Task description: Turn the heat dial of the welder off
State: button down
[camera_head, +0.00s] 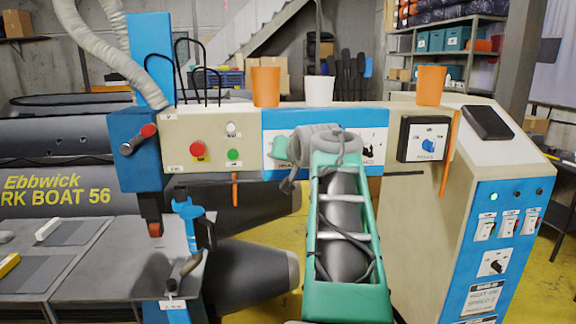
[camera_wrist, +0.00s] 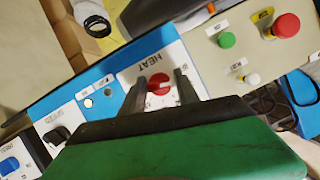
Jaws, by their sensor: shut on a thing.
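The welder's heat dial (camera_wrist: 158,84) is a red knob on a white plate marked HEAT, which appears upside down in the wrist view. A pale pointer mark shows on the knob; I cannot read which setting it points to. My gripper (camera_wrist: 159,90) has one dark finger on each side of the knob and is shut on it. In the head view my green arm reaches to the blue panel of the welder (camera_head: 208,122), and my wrist hides the heat dial there.
Orange cups (camera_head: 266,86) (camera_head: 431,85) and a white cup (camera_head: 320,90) stand on top.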

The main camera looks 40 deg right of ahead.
jog(key=n+g+h+b, duration=0.1)
jog(key=n+h+b, duration=0.1)
jog(key=n+b, duration=0.1)
jog(key=shift+f, duration=0.1)
jog(key=shift+n, duration=0.3)
dwell(0.3)
jog(key=c, duration=0.9)
grip_release()
jog(key=b+v, duration=0.1)
jog(key=v, duration=0.6)
jog(key=shift+s+a+r, duration=0.2)
jog(key=shift+a, duration=0.1)
